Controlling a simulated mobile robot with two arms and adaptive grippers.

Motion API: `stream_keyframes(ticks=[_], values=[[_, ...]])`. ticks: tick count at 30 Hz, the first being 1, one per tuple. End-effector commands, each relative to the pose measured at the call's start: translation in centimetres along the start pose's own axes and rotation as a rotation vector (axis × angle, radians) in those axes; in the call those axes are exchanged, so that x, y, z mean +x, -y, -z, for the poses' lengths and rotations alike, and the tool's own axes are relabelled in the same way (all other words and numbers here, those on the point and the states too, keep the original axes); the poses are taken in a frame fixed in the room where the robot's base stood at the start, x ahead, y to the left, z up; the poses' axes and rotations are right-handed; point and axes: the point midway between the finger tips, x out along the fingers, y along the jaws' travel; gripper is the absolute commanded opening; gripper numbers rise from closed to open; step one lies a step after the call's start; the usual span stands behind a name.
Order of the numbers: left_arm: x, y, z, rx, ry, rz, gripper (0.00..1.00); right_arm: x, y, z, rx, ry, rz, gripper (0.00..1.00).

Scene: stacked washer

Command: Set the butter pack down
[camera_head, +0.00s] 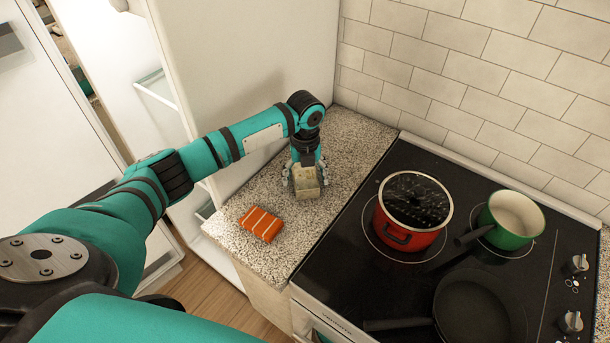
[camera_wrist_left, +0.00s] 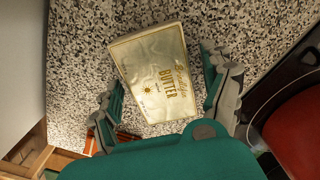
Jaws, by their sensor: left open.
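The butter pack (camera_head: 306,184) is a pale yellow block on the speckled counter (camera_head: 355,143), between the fridge side and the stove. In the left wrist view the butter pack (camera_wrist_left: 155,72) shows its printed label and lies between the spread fingers. My left gripper (camera_head: 306,183) is open around the pack, pointing down at the counter. In the left wrist view my left gripper (camera_wrist_left: 165,100) has a finger on each side, with a visible gap on the right side. My right gripper is not in view.
An orange striped pack (camera_head: 261,224) lies on the counter near its front edge. The black stove (camera_head: 340,240) to the right holds a red pot (camera_head: 400,238), a green pot (camera_head: 520,237) and a dark pan (camera_head: 475,310). The white fridge (camera_head: 240,60) stands left, its door open.

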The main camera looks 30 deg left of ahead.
Motion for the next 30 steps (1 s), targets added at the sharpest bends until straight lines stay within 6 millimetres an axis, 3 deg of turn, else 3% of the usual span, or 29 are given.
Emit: stream_keyframes(ticks=[8, 21, 30], values=[[-1.8, 0.1, -0.2, 0.0, 0.004, 0.003, 0.82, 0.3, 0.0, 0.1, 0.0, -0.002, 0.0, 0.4], [-10.5, 0.1, -0.1, -0.001, 0.002, 0.002, 0.82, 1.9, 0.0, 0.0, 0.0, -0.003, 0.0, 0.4], [-12.3, 0.0, 0.0, 0.0, -0.001, 0.0, 0.82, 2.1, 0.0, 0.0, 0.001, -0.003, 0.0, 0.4]])
